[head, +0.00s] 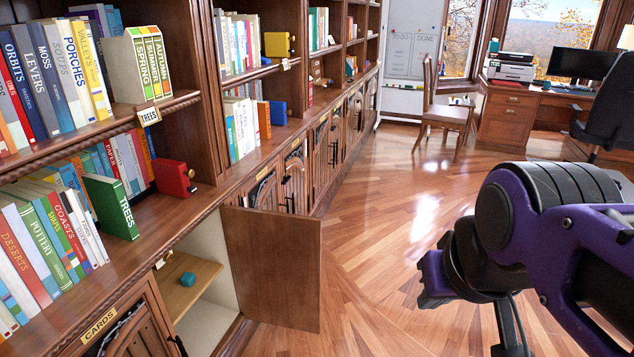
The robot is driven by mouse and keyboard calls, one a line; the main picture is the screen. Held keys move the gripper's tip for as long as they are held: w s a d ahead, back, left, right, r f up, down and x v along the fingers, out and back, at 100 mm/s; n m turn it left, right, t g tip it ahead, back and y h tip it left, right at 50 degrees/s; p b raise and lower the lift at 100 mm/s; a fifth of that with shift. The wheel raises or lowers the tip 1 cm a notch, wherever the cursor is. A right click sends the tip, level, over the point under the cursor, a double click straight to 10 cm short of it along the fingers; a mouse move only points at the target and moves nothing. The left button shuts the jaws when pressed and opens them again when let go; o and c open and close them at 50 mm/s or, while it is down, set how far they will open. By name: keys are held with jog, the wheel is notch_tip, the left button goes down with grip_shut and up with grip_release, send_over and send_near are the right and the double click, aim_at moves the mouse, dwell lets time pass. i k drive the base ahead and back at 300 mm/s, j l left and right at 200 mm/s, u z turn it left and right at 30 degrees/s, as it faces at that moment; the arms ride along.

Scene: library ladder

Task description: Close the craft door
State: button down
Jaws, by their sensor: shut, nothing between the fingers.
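The craft door (270,268) is a brown wooden cabinet door in the lower row of the bookcase. It stands wide open, swung out over the floor. The open cabinet shows a pale inside and a wooden shelf (185,292) with a small teal object (188,279) on it. A small label by the opening is not legible. My gripper (432,282), purple and dark, is to the right of the door, apart from it, over the floor. It looks shut and empty, though its fingertips are small and partly hidden by my arm.
Books fill the shelves above. A wooden chair (445,110) and a desk (510,115) stand at the back. The floor (375,220) between is clear.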

aim_at(276, 256)
jog(key=i+l+z, duration=0.1)
jog(key=i+z, duration=0.45)
jog(key=i, duration=2.65)
jog(key=i+u, duration=0.15)
jog(key=u, duration=0.2)
jog(key=i+l+u, duration=0.1)
jog(key=u, duration=0.2)
jog(key=i+l+u, duration=0.1)
jog(key=u, duration=3)
jog(key=k+u, duration=0.15)
jog(key=k, duration=0.45)
